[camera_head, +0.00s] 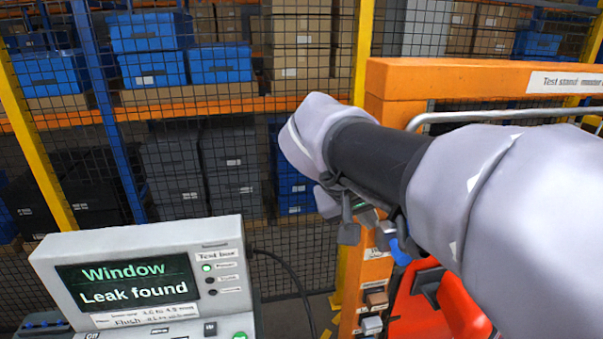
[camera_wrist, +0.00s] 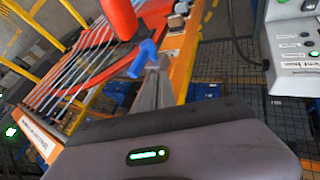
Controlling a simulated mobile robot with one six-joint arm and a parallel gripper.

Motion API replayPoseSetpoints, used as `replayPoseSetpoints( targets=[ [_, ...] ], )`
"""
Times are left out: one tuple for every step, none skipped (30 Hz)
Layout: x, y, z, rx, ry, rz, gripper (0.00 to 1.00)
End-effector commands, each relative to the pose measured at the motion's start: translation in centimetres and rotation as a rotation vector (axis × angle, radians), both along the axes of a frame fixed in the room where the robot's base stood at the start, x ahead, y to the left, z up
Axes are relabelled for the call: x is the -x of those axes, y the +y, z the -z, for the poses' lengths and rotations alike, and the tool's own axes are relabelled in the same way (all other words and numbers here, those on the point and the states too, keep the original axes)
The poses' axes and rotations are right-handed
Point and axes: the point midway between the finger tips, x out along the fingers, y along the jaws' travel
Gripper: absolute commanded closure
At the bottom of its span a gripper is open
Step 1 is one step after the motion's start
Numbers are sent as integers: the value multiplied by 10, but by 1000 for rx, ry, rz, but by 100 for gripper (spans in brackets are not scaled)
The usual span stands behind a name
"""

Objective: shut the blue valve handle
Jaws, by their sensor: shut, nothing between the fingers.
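The blue valve handle (camera_wrist: 142,59) shows in the wrist view at the orange frame of the test stand, slanting beside the tips of my gripper (camera_wrist: 157,64). My gripper's fingers are shut and empty. The handle is just left of the fingertips in that view; I cannot tell whether they touch. In the head view only a small part of the blue handle (camera_head: 399,252) shows below my dark wrist link; my arm hides the rest. My gripper (camera_head: 348,234) is partly hidden there too.
The test box (camera_head: 140,270) at the lower left reads "Window" and "Leak found". The orange test stand (camera_head: 480,78) stands at the right, with a red part (camera_head: 425,312) below my arm. Behind is a mesh fence with shelves of blue bins (camera_head: 150,67). A cable hangs beside the box.

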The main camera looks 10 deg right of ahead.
Motion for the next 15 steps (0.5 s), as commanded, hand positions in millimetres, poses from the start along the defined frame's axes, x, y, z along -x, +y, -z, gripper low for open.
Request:
replayPoseSetpoints(
  targets=[
    [-1, -2, 4, 0, 3, 2, 100],
    [-2, -4, 7, 0, 4, 2, 100],
    [-5, -7, 13, 1, 4, 3, 100],
    [-7, -10, 18, 0, 4, 3, 100],
    [-9, -13, 23, -1, 5, 4, 100],
    [-13, -17, 30, -1, 5, 4, 100],
    [-16, -20, 36, 0, 4, 3, 100],
    [-18, -23, 41, -1, 6, 4, 100],
    [-22, -27, 48, -1, 5, 4, 100],
    [-24, -30, 53, 0, 4, 3, 100],
    [-27, -33, 58, 0, 4, 3, 100],
    [-30, -37, 65, 0, 5, 3, 100],
    [-33, -40, 71, 0, 6, 2, 100],
    [-35, -43, 76, -1, 5, 3, 100],
    [-38, -47, 82, -1, 4, 3, 100]
  ],
)
